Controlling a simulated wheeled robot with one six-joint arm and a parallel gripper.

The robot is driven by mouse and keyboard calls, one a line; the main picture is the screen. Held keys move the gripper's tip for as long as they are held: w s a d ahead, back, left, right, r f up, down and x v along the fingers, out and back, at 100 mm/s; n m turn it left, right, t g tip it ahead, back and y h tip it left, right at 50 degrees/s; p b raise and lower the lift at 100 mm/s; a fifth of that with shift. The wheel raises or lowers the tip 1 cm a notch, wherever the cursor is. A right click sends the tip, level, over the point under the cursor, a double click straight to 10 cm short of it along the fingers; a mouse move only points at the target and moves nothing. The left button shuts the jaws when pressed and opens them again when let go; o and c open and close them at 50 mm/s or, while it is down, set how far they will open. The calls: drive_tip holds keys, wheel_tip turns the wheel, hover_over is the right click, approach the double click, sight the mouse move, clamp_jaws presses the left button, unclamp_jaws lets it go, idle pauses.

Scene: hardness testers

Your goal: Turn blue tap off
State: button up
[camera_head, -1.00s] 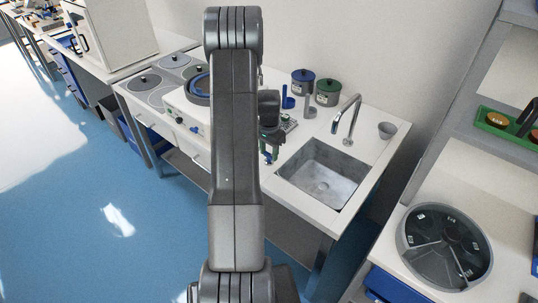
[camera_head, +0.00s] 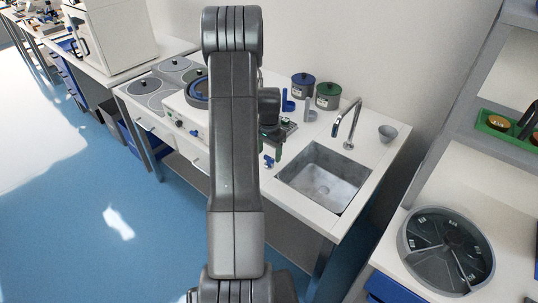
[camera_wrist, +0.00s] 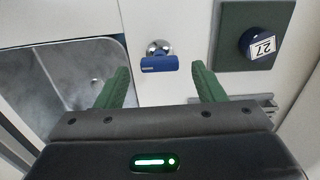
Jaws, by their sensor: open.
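The blue tap (camera_wrist: 159,63) shows in the wrist view as a short blue bar handle on a round chrome base, on the white surface beside the sink. In the head view the blue tap (camera_head: 268,161) is small, at the front left of the sink. My gripper (camera_wrist: 158,72) has its green fingers spread wide and empty, one on each side of the blue handle in the picture. Neither finger visibly touches it. In the head view my gripper (camera_head: 272,148) is just above and beside the tap, partly hidden by my arm.
The sink (camera_head: 323,177) with its chrome faucet (camera_head: 349,120) lies right of the gripper. A green square plate with a blue knob marked 27 (camera_wrist: 262,44) is near the right finger. Blue and green lidded pots (camera_head: 327,97) stand behind. A round divided tray (camera_head: 447,247) is at right.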

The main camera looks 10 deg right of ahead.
sight(269, 157)
wheel_tip(269, 157, up, 12)
drive_tip(key=b, duration=0.1)
idle(0.5)
wheel_tip(269, 157, down, 14)
drive_tip(key=shift+r+p, duration=0.1)
drive_tip(key=shift+p, duration=0.7)
